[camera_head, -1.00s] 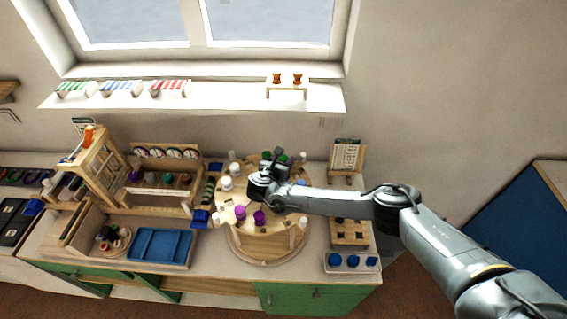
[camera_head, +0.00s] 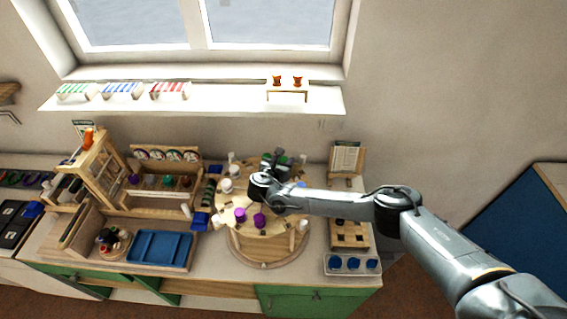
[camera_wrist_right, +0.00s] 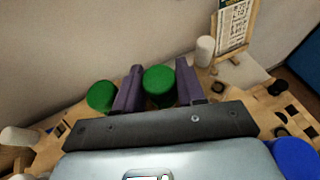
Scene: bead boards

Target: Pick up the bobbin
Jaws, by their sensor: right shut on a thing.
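My right gripper (camera_wrist_right: 159,87) is shut on a green bobbin (camera_wrist_right: 159,80), one dark finger on each side of it in the right wrist view. Another green bobbin (camera_wrist_right: 101,96) stands just left of the fingers. In the head view the right gripper (camera_head: 273,165) is over the back part of the round wooden stand (camera_head: 265,240). Whether the held bobbin still touches the stand cannot be told. My left gripper is out of view.
Two purple bobbins (camera_head: 260,220) and several white ones (camera_head: 226,185) are on the stand. A blue tray (camera_head: 160,248) and wooden racks are left. The wall is close behind.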

